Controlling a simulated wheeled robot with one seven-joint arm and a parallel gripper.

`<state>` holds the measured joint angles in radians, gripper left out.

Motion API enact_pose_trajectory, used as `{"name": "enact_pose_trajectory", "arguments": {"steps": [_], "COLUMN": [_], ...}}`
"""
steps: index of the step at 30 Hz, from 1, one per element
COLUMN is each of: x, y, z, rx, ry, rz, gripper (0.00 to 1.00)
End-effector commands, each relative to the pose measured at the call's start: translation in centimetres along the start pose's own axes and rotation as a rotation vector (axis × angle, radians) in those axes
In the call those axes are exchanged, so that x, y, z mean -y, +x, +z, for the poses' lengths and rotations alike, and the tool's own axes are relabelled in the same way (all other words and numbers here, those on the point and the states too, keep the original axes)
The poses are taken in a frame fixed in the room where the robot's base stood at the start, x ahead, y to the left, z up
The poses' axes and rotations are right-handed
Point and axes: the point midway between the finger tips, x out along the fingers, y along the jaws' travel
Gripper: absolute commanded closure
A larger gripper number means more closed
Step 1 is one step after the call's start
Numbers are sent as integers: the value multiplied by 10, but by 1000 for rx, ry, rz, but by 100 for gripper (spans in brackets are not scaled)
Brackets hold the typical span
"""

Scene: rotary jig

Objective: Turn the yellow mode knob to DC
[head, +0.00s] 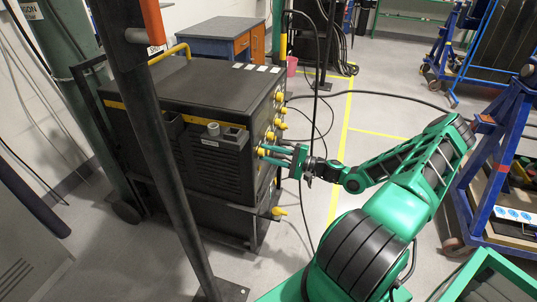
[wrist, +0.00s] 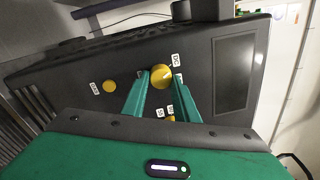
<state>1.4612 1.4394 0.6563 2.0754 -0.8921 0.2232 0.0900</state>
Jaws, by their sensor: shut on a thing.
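The yellow mode knob (wrist: 161,76) is on the dark front panel of the welding machine (head: 185,90). In the wrist view it sits between my two green fingertips (wrist: 160,77), which are shut on it from both sides. The knob's pointer direction cannot be told. In the head view my gripper (head: 272,153) reaches the panel from the right, and the fingers partly hide the knob.
Other yellow knobs (head: 279,96) line the panel, one (wrist: 110,87) to the left in the wrist view. A dark upright post (head: 155,130) stands before the machine. A blue rack (head: 490,170) stands at right. The floor (head: 375,110) beyond my arm is largely clear, with cables.

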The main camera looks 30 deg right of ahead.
Motion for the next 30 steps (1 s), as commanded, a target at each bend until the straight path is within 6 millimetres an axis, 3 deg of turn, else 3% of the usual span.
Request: {"name": "enact_pose_trajectory", "arguments": {"steps": [1,2,4,17,30], "x": [2,1,1,0,0], "y": [1,1,1,-9,-84], "z": [-1,-1,-1,-1,-2], "rx": [-3,-3,-2,-2,-4], "ry": [-3,-3,-2,0,0], "rz": [-2,-2,-2,0,0], "gripper": [95,71,54,54,54]}}
